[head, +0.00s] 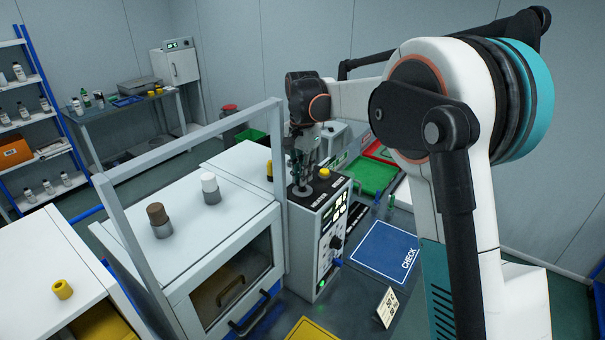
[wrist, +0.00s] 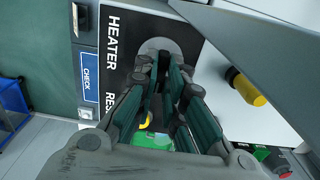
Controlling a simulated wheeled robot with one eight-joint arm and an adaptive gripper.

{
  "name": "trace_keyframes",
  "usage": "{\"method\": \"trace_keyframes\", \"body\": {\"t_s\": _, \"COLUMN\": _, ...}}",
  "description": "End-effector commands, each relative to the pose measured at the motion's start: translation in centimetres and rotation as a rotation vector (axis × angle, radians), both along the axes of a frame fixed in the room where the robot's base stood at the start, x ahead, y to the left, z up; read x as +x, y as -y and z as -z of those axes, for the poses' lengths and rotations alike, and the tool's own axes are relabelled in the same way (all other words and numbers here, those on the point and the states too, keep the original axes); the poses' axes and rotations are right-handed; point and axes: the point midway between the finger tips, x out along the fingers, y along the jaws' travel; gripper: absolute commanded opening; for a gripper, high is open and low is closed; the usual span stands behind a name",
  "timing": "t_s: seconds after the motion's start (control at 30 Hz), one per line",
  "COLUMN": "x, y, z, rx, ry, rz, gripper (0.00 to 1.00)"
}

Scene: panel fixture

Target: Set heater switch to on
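The control box (head: 318,215) stands right of the white cabinet, and my gripper (head: 302,180) points down at its dark top panel. In the wrist view, the word HEATER (wrist: 112,42) is printed on that panel beside a grey round base (wrist: 178,46). My gripper's fingertips (wrist: 164,70) are at this base, close together. The fingers hide the heater switch itself, so its position does not show. I cannot tell whether the fingers grip it.
A grey frame (head: 190,140) rises over the white cabinet on the left. A yellow-and-black knob (head: 269,172) stands near the box. Green and red trays (head: 370,175) are behind.

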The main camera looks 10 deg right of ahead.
Motion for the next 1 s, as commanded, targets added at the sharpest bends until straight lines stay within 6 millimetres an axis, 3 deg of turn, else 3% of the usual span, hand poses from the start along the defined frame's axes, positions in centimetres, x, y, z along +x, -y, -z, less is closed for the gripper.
{"method": "trace_keyframes", "body": {"t_s": 0.1, "x": 0.1, "y": 0.0, "z": -0.1, "rx": 0.001, "ry": 0.002, "rz": 0.0, "gripper": 0.3}}
{"method": "trace_keyframes", "body": {"t_s": 0.53, "x": 0.0, "y": 0.0, "z": -0.9, "rx": 0.0, "ry": 0.0, "rz": -0.001, "gripper": 0.3}}
{"method": "trace_keyframes", "body": {"t_s": 1.0, "x": 0.0, "y": 0.0, "z": -9.6, "rx": 0.001, "ry": 0.001, "rz": -0.001, "gripper": 0.3}}
